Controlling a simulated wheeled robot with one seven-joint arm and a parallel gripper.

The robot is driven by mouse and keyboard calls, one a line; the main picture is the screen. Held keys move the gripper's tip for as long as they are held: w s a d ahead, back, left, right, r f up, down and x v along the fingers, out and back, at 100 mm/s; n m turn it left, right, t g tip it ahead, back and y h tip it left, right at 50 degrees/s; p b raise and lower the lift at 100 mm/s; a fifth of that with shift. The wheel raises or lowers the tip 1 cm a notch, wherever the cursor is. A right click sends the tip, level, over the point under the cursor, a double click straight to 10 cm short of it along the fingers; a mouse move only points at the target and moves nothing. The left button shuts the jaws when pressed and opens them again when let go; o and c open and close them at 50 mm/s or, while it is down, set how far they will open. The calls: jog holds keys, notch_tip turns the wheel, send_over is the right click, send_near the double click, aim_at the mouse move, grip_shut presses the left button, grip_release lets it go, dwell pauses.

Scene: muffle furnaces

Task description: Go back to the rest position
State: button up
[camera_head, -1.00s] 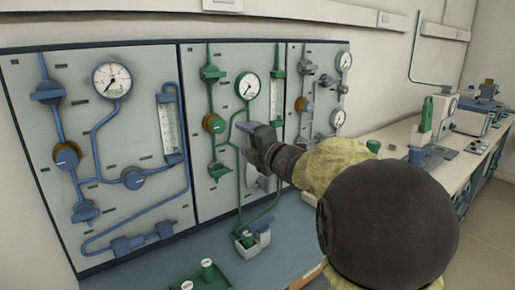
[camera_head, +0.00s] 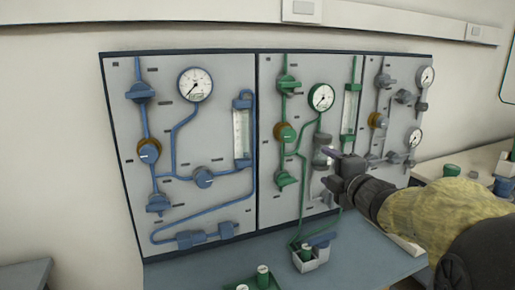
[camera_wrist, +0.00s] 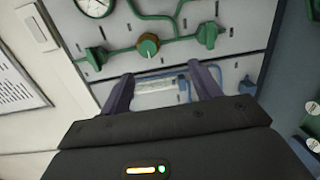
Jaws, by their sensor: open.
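My gripper (camera_head: 334,162) is in front of the green section of the wall panel (camera_head: 225,222), at its right side. In the wrist view my gripper (camera_wrist: 163,90) shows two purple-grey fingers spread apart, with nothing between them. Beyond the fingers are a green round knob (camera_wrist: 148,44), an orange-rimmed knob (camera_wrist: 207,35) and a clear flow tube. My arm reaches in from the lower right. Whether the fingertips touch the panel cannot be told.
The blue section with its gauge (camera_head: 195,84) is on the left, the grey section with gauges (camera_head: 427,77) on the right. Below, a blue-grey bench (camera_head: 190,272) carries a white holder (camera_head: 303,262) and a green tray with small bottles. A side bench stands at right.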

jog(key=s+f+m+g+h, duration=0.2)
jog(key=s+f+m+g, duration=0.1)
jog(key=f+m, duration=0.4)
jog(key=s+f+m+g+h, duration=0.25)
jog(key=f+m, duration=0.25)
jog(key=f, duration=0.4)
jog(key=s+a+f+m+g, duration=0.3)
jog(key=s+f+m+g, duration=0.1)
jog(key=s+f, duration=0.35)
jog(key=s+a+f+m+g, duration=0.3)
jog(key=s+f+m+g, duration=0.25)
jog(key=s, duration=0.25)
notch_tip(320, 180, up, 24)
jog(key=s+p, duration=0.1)
jog(key=p, duration=2.4)
jog(key=shift+a+r+t, duration=0.2)
jog(key=shift+a+t, duration=0.1)
jog(key=shift+y, duration=0.25)
